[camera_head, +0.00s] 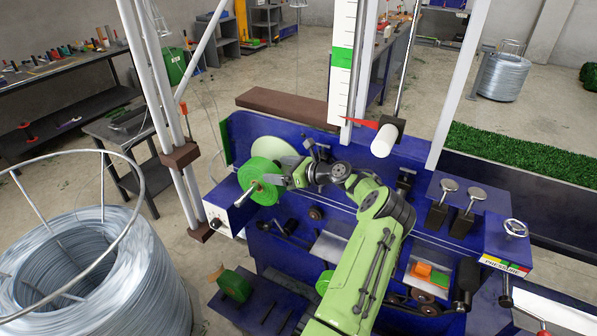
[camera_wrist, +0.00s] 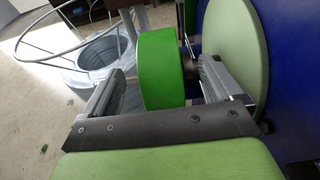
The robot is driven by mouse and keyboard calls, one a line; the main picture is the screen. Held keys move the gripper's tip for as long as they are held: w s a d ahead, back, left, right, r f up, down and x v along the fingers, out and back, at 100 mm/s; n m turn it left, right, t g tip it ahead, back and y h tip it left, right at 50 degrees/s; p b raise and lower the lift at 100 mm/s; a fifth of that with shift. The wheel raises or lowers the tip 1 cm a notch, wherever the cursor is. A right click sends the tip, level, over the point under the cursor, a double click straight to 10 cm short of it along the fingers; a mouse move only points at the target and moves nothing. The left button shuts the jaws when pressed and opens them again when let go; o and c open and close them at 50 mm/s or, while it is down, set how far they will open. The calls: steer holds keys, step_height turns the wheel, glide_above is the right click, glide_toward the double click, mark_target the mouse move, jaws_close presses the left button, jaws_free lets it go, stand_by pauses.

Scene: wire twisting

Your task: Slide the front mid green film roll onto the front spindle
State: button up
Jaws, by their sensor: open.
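A bright green film roll (camera_head: 262,180) sits at the front of the blue machine, apparently around the front spindle (camera_head: 254,187), whose tip shows at its near face. In the wrist view the green roll (camera_wrist: 160,70) stands upright between the fingers of my gripper (camera_wrist: 165,92). The jaws are open, with a visible gap at the right finger; contact on the left is hard to tell. In the head view my gripper (camera_head: 290,178) is just right of the roll. A large pale green disc (camera_wrist: 236,70) stands behind the roll, apart from it.
Another green roll (camera_head: 236,285) stands on the low blue rack (camera_head: 262,308); one more (camera_head: 323,283) is partly hidden by my arm. A wire coil (camera_head: 90,270) stands at left. A white cylinder (camera_head: 384,141) hangs above.

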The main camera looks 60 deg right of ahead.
steer(key=v, duration=1.1)
steer(key=shift+s+b, duration=0.35)
steer(key=shift+s, duration=0.05)
steer(key=shift+a+r, duration=0.1)
